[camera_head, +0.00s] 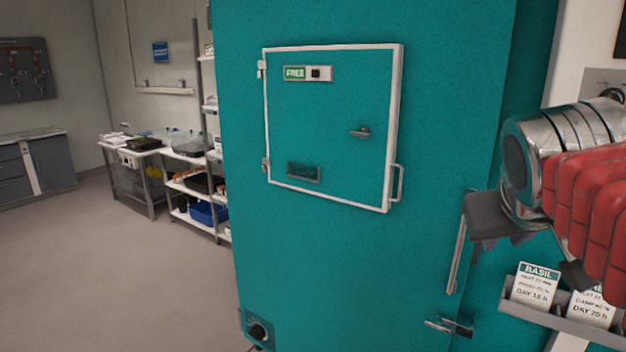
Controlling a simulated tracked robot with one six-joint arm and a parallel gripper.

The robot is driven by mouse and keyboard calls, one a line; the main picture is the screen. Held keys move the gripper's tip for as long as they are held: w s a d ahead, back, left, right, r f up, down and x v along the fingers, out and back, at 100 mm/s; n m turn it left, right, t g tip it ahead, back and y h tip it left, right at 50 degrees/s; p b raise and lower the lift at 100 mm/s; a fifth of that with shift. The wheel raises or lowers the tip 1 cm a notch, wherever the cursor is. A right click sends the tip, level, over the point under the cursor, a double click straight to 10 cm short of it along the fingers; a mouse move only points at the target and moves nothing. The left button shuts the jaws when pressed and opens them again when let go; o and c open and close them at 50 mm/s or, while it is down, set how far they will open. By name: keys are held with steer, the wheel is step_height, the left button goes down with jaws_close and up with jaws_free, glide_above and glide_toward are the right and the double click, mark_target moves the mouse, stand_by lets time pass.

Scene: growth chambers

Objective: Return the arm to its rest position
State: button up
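My arm (590,185) shows at the right edge, with silver ringed joints and a red ribbed cover. It is folded close to the camera, in front of the teal chamber (340,260). A dark grey block at the arm's left side seems to be part of my gripper (492,222). Its fingers are not clear, and I cannot tell whether it is open or shut. No held object can be made out.
The chamber has a white-framed hatch (330,125), closed, with a green FREE sign (296,73). A rack of cards (538,284), one reading BASIL, is below my arm. Shelves (205,190) and a bench (140,150) stand at left. The left floor (110,270) is clear.

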steer(key=s+a+f+g+y, duration=0.1)
steer(key=s+a+f, duration=0.2)
steer(key=f, duration=0.4)
steer(key=s+a+f+y, duration=0.2)
steer(key=s+a+f, duration=0.2)
steer(key=f, duration=0.4)
steer(key=s+a+f+n+g+y, duration=0.1)
steer(key=s+a+f, duration=0.3)
steer(key=f, duration=0.4)
steer(key=shift+a+g+y, duration=0.3)
steer(key=shift+a, duration=0.55)
steer(key=shift+d, duration=0.1)
